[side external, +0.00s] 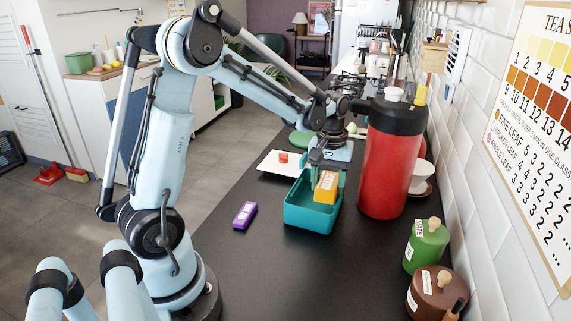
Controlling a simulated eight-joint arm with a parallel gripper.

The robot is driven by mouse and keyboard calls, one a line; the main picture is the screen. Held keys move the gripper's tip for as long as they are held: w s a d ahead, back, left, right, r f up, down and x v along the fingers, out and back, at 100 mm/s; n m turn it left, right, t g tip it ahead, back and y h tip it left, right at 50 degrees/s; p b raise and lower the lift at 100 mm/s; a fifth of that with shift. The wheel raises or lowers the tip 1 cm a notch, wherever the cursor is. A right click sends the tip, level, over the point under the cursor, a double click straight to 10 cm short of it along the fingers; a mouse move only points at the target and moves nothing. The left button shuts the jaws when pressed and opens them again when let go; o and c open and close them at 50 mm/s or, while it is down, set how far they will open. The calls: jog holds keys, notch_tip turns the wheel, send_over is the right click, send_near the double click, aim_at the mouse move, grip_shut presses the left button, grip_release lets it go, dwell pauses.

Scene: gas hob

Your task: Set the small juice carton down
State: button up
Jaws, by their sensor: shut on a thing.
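My gripper (327,168) points down over the teal bin (297,217) on the dark counter. It is shut on a small orange carton with a pale label (325,188), which I take to be the juice carton. The carton is upright, slightly tilted, at the bin's right side. Its lower end is at or just inside the bin's opening; I cannot tell whether it touches the bin. The fingertips are partly hidden by the carton.
A tall red dispenser with a black top (392,165) stands close right of the bin. A purple box (244,215) lies to the left. A white board with a red piece (275,165) lies behind. Green (428,246) and brown (437,295) jars stand front right. The front counter is clear.

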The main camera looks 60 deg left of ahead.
aim_at(328, 181)
jog(key=o, duration=1.2)
jog(key=shift+s+a+f, duration=0.1)
jog(key=shift+a+f, duration=0.1)
jog(key=shift+f, duration=0.15)
jog(key=shift+r, duration=0.1)
notch_tip(328, 181, up, 13)
jog(key=s+d+f+m+t, duration=0.1)
jog(key=s+d+m+t, duration=0.1)
jog(key=s+d+m, duration=0.1)
jog(key=s+d+f+m+t, duration=0.2)
jog(key=s+d+m, duration=0.1)
jog(key=d, duration=0.2)
jog(key=s+d+f+m+t, duration=0.2)
jog(key=s+d+m+t, duration=0.1)
jog(key=d, duration=0.1)
jog(key=shift+s, duration=0.35)
